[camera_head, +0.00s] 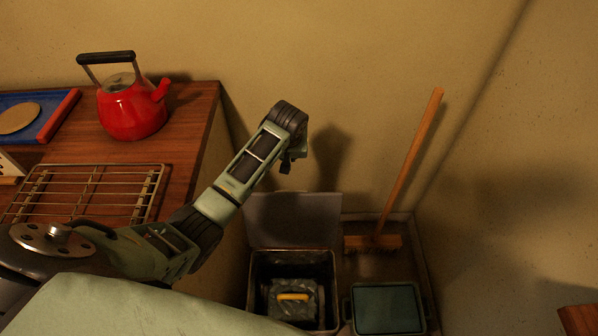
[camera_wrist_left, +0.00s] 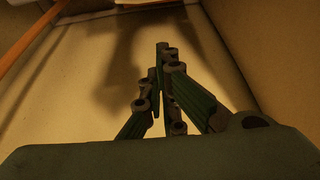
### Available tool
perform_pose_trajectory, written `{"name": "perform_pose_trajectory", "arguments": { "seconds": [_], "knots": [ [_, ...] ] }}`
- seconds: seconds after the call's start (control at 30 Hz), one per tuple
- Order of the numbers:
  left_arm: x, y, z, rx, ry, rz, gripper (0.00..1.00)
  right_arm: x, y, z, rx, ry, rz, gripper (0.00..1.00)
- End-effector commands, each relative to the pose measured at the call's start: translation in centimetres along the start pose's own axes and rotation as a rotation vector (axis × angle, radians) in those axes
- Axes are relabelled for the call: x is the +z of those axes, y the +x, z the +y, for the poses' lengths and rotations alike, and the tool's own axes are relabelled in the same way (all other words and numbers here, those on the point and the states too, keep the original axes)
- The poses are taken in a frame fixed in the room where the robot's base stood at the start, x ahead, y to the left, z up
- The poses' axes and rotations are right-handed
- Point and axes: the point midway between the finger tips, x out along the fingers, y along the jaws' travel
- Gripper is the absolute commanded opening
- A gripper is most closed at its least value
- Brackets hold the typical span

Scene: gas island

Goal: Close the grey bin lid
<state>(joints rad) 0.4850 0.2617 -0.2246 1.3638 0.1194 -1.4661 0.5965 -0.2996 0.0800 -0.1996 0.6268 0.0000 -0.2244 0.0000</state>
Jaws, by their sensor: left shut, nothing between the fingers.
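The grey bin (camera_head: 252,290) stands on the floor by the wall, right of the wooden counter. Its grey lid (camera_head: 293,220) is open, standing up at the back of the bin against the wall. Inside the bin are a dark bundle and a yellow item (camera_head: 293,297). My left gripper (camera_head: 287,167) is above the lid, near the wall, and apart from the lid. In the left wrist view its fingers (camera_wrist_left: 163,50) are together with nothing between them. My right gripper is in neither view.
A broom (camera_head: 411,155) leans on the wall right of the bin; its handle also shows in the left wrist view (camera_wrist_left: 28,38). A green-lidded container (camera_head: 387,309) stands beside the bin. The counter (camera_head: 190,130) holds a red kettle (camera_head: 131,108) and a wire rack (camera_head: 90,190).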

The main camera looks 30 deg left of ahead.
Motion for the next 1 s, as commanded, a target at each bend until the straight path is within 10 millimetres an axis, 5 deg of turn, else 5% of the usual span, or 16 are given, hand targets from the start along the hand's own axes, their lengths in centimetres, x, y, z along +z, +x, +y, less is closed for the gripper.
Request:
{"name": "perform_pose_trajectory", "arguments": {
  "seconds": [0.23,0.83,1.0],
  "knots": [
    [0.0,1.8,-0.1,-0.003,-0.003,-0.003,0.0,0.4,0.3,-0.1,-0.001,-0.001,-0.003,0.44],
    [0.1,10.5,-0.1,-0.002,-0.003,-0.002,0.0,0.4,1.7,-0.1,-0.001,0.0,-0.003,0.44],
    [2.2,9.1,-0.1,-0.001,0.0,-0.001,0.0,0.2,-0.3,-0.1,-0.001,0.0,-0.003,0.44]
  ]
}}
